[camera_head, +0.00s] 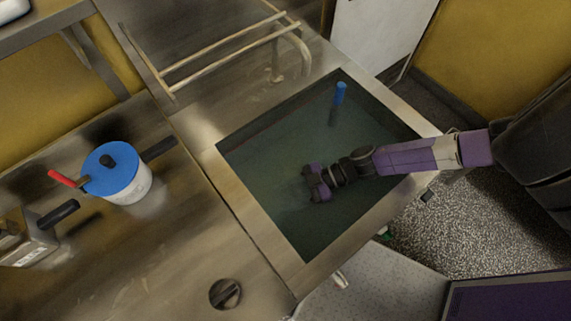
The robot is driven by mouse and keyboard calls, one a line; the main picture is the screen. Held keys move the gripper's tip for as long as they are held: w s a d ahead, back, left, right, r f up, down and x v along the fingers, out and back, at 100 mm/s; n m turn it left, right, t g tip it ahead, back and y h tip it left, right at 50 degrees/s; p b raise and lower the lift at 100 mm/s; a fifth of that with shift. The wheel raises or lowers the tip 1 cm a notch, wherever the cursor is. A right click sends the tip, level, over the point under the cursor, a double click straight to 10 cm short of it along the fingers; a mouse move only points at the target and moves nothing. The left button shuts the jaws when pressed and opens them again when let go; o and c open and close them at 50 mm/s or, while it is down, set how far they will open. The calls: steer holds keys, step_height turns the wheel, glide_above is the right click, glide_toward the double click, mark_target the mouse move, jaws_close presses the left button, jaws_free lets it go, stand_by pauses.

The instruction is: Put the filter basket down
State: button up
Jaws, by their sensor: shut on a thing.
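My gripper (312,184) is low inside the sunken sink basin (226,172), left of its centre, with my purple arm reaching in over the right rim. It is shut, and the filter basket is not clearly visible at its jaws. My wrist and gripper body hide what is between the fingers, and the murky, dark basin makes it hard to see. I cannot tell whether the basket touches the basin floor.
A blue-topped upright piece (340,93) stands at the basin's far corner. A white pot with a blue lid (116,170) and handles stands on the steel counter (165,265) at left. A rail frame (215,55) is behind the basin.

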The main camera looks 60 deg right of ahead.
steer(key=o, duration=1.4)
steer(key=shift+f, duration=0.1)
steer(key=shift+c, duration=0.2)
steer(key=b+v, duration=0.1)
steer(key=v, duration=1.1)
steer(key=shift+b, duration=0.4)
